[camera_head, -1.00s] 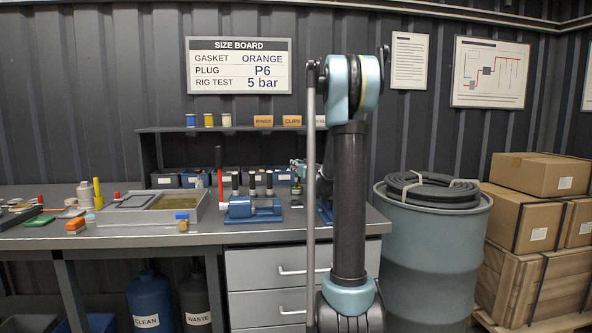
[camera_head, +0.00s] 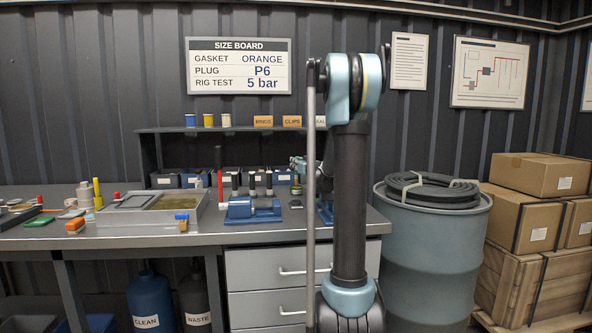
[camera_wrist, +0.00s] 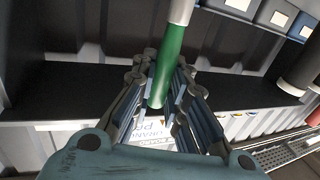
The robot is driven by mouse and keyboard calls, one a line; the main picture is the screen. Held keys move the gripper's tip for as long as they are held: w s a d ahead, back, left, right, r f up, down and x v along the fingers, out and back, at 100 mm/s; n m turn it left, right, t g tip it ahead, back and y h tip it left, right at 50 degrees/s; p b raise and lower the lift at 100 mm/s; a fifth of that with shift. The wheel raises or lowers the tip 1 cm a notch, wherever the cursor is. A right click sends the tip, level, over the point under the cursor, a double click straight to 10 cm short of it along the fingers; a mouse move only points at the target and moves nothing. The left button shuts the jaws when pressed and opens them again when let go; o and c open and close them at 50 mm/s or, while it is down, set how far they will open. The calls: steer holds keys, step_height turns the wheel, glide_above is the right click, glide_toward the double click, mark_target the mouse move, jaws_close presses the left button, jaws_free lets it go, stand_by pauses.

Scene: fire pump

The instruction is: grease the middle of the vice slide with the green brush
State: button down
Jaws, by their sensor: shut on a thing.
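My gripper (camera_wrist: 162,78) is shut on the green brush (camera_wrist: 172,58) in the wrist view. The brush's green handle lies between the fingers, and its pale metal collar points to the top edge; the bristles are out of frame. In the head view my gripper (camera_head: 298,163) is small, above the back of the bench and partly hidden by my arm. A blue device with a cylinder and flat base (camera_head: 262,214) stands on the bench, left of my gripper. Another blue item (camera_head: 325,211) is mostly hidden behind my arm. I cannot tell which is the vice, and its slide is not clear.
Labelled bins (camera_head: 228,178) line the bench back under a shelf (camera_head: 170,130). A red upright handle (camera_head: 219,170) and dark posts stand near the blue device. A grey tray (camera_head: 120,222) lies to the left. A drum (camera_head: 425,250) with coiled hose stands right.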

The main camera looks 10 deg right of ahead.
steer(key=shift+r, duration=2.75)
